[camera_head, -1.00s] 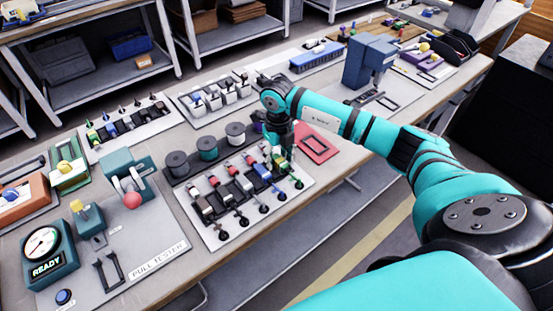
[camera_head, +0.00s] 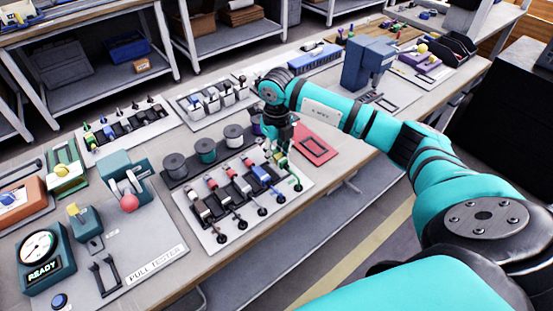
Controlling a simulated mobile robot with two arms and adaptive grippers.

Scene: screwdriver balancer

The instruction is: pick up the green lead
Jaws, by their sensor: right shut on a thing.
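The green lead (camera_head: 294,179) is at the right end of a white rack (camera_head: 212,245) that holds a row of several leads in different colours. Its lower part and dark ring end show at the rack's front right corner. My right gripper (camera_head: 283,154) points down over that end of the rack and is shut on the green lead's upper part. The fingers and my wrist hide most of the hold. I cannot tell whether the lead is clear of its slot. My left gripper is not in view.
Behind the rack is a dark strip with several spools (camera_head: 206,150). A red tray (camera_head: 314,150) lies to the right. The pull tester (camera_head: 128,182) stands at the left.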

